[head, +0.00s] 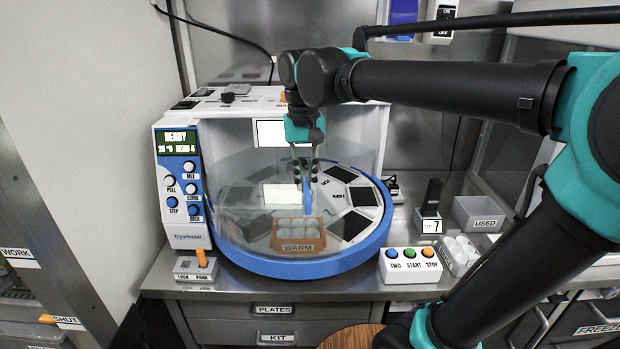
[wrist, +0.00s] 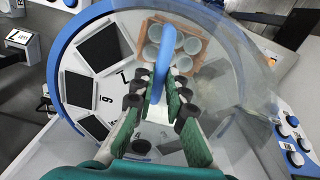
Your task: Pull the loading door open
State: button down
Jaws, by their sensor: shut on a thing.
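The loading door (head: 236,205) is a clear curved panel on the front of the white machine. In the head view it spans the left and middle of the round blue-rimmed deck; its exact edges are hard to see. Its upright blue handle (head: 307,197) also shows in the wrist view (wrist: 163,58). My gripper (head: 306,168) reaches down from above with its fingers on either side of the handle, shut on its upper part. In the wrist view the green-padded fingers (wrist: 160,98) flank the handle, with black pads close to it.
Inside, a tray marked WARM (head: 297,247) holds several round white cups. The control panel (head: 182,185) is at the left. A button box (head: 410,265), a grey USED bin (head: 477,214) and a cup rack (head: 459,254) stand to the right on the steel bench.

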jog(key=c, duration=1.5)
grip_release()
jog(key=shift+c, duration=0.2)
notch_tip(320, 180, up, 12)
jog(key=shift+a, duration=0.15)
